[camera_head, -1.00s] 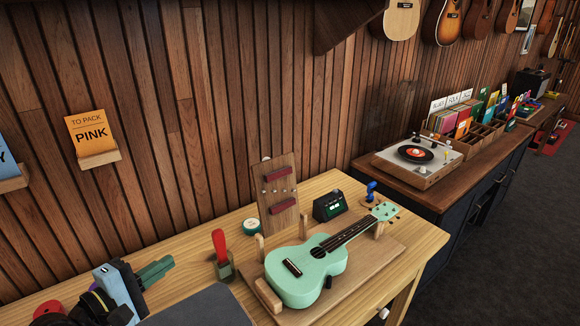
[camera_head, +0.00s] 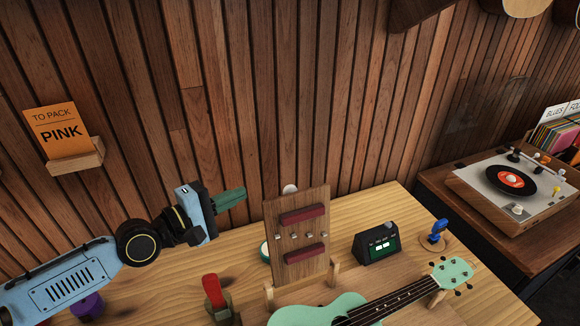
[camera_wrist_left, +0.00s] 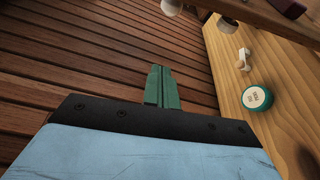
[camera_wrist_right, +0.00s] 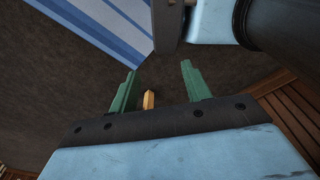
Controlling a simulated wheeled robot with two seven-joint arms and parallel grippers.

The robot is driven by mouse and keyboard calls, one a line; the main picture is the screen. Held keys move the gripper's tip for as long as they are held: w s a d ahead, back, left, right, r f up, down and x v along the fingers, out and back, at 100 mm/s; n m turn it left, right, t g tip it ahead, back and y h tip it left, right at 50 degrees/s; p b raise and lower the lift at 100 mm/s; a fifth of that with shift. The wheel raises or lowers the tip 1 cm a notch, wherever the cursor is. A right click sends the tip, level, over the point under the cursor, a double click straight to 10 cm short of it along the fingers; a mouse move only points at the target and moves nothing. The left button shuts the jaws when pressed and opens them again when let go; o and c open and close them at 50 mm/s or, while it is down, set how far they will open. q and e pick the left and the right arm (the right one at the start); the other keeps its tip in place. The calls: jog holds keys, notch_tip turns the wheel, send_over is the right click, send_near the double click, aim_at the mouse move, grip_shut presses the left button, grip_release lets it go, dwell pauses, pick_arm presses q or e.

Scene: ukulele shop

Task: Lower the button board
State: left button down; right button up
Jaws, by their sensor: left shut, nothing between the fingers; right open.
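The button board (camera_head: 300,263) is a wooden panel standing upright on the bench, with two dark red bars and a row of small metal buttons between them. A white knob (camera_head: 289,189) shows at its top edge, partly hidden behind it. My left gripper (camera_head: 236,196) is shut and empty, left of the board's upper part and apart from it. In the left wrist view its green fingers (camera_wrist_left: 162,84) are together, and part of the board (camera_wrist_left: 268,18) shows at top right. My right gripper (camera_wrist_right: 155,82) is open, over dark floor, and outside the head view.
A mint ukulele (camera_head: 320,312) lies in front of the board. A red-handled tool (camera_head: 213,290) stands left of it, and a black device with a green screen (camera_head: 376,243) right. A round green tin (camera_wrist_left: 257,97) is behind the board.

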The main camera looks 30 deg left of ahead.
pick_arm(q)
jog(key=w+d+p, duration=0.4)
jog(key=w+d, duration=0.1)
jog(key=d, duration=0.1)
jog(key=shift+w+d+r, duration=0.2)
jog(key=shift+d, duration=0.2)
pick_arm(e)
jog(key=r, duration=0.1)
jog(key=s+r, duration=0.2)
jog(key=r, duration=0.1)
